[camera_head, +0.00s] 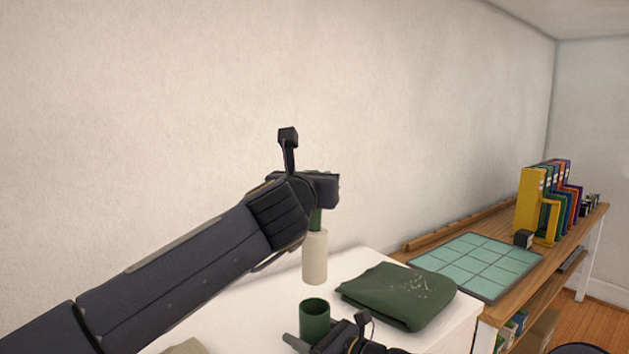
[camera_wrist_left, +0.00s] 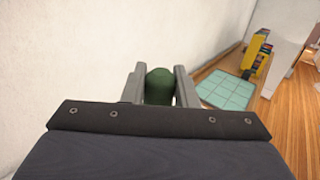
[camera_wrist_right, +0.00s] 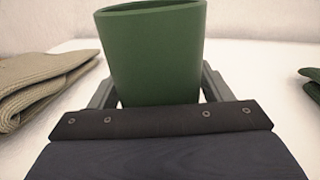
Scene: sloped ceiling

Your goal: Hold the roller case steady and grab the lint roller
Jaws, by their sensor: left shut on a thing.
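The lint roller has a pale cylinder (camera_head: 315,258) hanging upright below a green handle (camera_head: 316,219). My left gripper (camera_head: 318,190) is shut on the handle; its green end (camera_wrist_left: 160,86) shows between the fingers in the left wrist view. The roller case is a green open-topped cup (camera_head: 314,320) standing on the white surface, in front of and below the roller. It fills the middle of the right wrist view (camera_wrist_right: 155,55). My right gripper (camera_wrist_right: 158,92) is open, with one finger on each side of the case. Whether the fingers touch it is unclear.
A folded dark green cloth (camera_head: 400,294) lies right of the case on the white tabletop (camera_head: 375,262). A folded beige cloth (camera_wrist_right: 40,88) lies left of it. A wooden desk (camera_head: 566,232) with a teal mat (camera_head: 478,264) and binders (camera_head: 530,200) stands at right. A wall is behind.

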